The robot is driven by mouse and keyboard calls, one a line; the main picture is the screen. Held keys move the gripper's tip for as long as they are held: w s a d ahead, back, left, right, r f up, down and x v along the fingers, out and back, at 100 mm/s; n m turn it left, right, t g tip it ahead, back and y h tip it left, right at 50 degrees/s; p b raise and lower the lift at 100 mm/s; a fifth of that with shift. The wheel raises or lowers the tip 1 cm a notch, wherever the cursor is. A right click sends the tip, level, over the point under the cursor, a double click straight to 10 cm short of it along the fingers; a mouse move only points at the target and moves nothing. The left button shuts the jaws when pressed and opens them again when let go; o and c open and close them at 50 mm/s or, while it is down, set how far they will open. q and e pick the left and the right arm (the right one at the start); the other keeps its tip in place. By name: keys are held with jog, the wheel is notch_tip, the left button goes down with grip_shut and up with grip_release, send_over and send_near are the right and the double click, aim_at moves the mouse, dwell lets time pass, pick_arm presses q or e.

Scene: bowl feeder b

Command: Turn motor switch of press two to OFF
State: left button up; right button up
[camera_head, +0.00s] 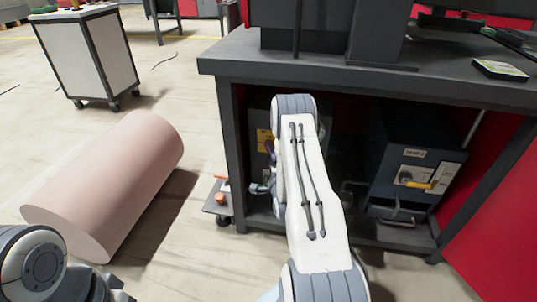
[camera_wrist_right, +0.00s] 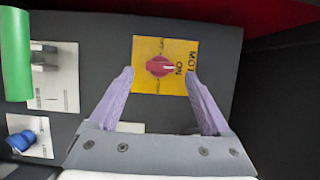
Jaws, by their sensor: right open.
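The motor switch is a red rotary knob (camera_wrist_right: 160,66) on a yellow plate (camera_wrist_right: 147,82) in the right wrist view. Its white mark points toward the word ON; the lettering beside it reads MOT and is cut off by a finger. My right gripper (camera_wrist_right: 159,73) is open, its two purple fingers on either side of the knob with gaps, apparently not touching it. In the head view the yellow plate (camera_head: 263,139) shows beside my right arm, on the dark unit under the bench, mostly hidden. My left gripper is out of view.
A green cylinder (camera_wrist_right: 15,55) and a blue knob (camera_wrist_right: 20,140) sit left of the yellow plate. Another dark unit (camera_head: 395,135) with a yellow handle stands right under the bench (camera_head: 235,62). A pink cylinder (camera_head: 110,180) lies on the floor.

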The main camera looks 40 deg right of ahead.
jog(key=b+x, duration=0.1)
jog(key=x, duration=0.2)
jog(key=shift+w+d, duration=0.15)
jog(key=shift+w, duration=0.2)
grip_shut()
